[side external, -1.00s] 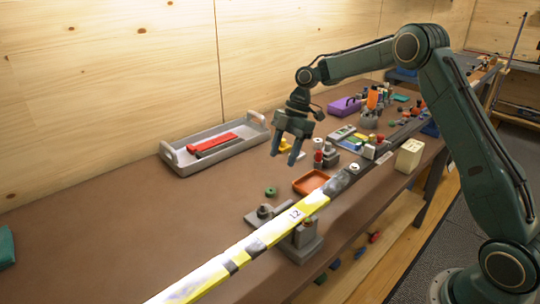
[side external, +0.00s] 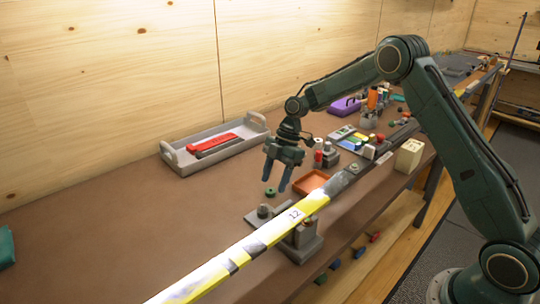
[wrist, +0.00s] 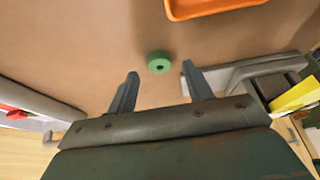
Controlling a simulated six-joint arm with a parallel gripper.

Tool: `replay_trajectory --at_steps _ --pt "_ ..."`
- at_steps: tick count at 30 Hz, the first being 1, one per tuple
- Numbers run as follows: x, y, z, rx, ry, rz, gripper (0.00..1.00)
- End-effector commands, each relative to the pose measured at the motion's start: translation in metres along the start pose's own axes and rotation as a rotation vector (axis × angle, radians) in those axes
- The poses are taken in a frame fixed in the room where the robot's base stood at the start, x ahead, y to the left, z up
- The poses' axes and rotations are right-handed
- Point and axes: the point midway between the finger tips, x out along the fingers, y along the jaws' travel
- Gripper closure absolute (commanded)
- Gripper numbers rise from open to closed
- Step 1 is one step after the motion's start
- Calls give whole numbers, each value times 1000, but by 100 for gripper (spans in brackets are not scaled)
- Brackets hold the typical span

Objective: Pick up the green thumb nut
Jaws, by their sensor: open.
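The green thumb nut (side external: 270,192) is a small ring-shaped piece lying flat on the brown bench. My gripper (side external: 275,186) is open and points down above the bench, close over the nut in the side view. In the wrist view my gripper (wrist: 160,72) has its two fingers spread with nothing between them. I cannot tell its exact height above the nut.
An orange tray (side external: 311,192) lies right of the nut. A grey clamp stand (side external: 297,250) holds a yellow-and-black ski (side external: 262,238) nearby. A grey tray (side external: 177,159) with a red bar (side external: 212,143) is behind. The bench left of the nut is clear.

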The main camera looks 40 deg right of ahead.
Motion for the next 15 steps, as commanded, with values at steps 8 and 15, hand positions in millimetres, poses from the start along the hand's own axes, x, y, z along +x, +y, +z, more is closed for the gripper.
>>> replay_trajectory --at_steps 8,15 --pt "21 0 0 -1 -1 1 49" --pt "21 0 0 -1 -1 1 49"
